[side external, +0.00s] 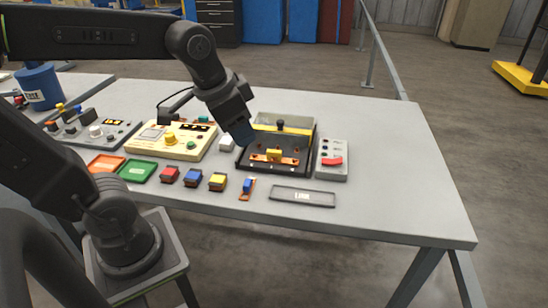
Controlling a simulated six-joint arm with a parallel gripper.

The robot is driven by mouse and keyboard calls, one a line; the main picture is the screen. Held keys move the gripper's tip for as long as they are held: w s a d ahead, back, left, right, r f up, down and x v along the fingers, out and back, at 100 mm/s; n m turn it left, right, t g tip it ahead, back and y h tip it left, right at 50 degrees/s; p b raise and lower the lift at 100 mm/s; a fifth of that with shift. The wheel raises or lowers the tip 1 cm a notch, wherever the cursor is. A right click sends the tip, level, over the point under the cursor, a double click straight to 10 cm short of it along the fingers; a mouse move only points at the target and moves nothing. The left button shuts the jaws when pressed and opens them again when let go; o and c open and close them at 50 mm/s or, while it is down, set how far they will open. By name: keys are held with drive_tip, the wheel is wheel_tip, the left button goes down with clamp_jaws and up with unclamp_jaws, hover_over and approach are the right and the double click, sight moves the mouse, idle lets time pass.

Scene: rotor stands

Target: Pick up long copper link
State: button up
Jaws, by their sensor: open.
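A longer copper strip (289,160) with a yellow block on its middle lies across the front of a black fixture (262,168). A shorter copper piece (245,196) with a blue block lies on the table in front of the fixture. My gripper (243,140) is open, pointing down above the fixture's left side, up and left of the longer strip. It appears apart from both copper pieces. Its fingertips are small and dark, and I see nothing held between them. It hides part of the fixture's left side.
A grey box with a red switch (332,161) stands right of the fixture, and a flat dark tray (302,196) lies in front. Red, blue and yellow blocks (193,178) sit front left, beside green (138,171) and orange trays. A cream panel (172,140) stands left. The table's right side is clear.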

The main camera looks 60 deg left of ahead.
drive_tip(key=w+a+f+m+g, duration=0.25)
drive_tip(key=w+a, duration=0.25)
drive_tip(key=w, duration=0.4)
drive_tip(key=m+g, duration=0.2)
drive_tip(key=m, duration=0.3)
hover_over(274, 151)
wheel_tip(274, 151, down, 7)
drive_tip(key=shift+n, duration=0.25)
drive_tip(key=f, duration=0.7)
drive_tip(key=shift+d, duration=0.35)
drive_tip(key=shift+a+f, duration=0.2)
drive_tip(key=shift+f, duration=1.3)
drive_tip(key=shift+a+f, duration=0.15)
drive_tip(key=shift+f, duration=1.35)
clamp_jaws()
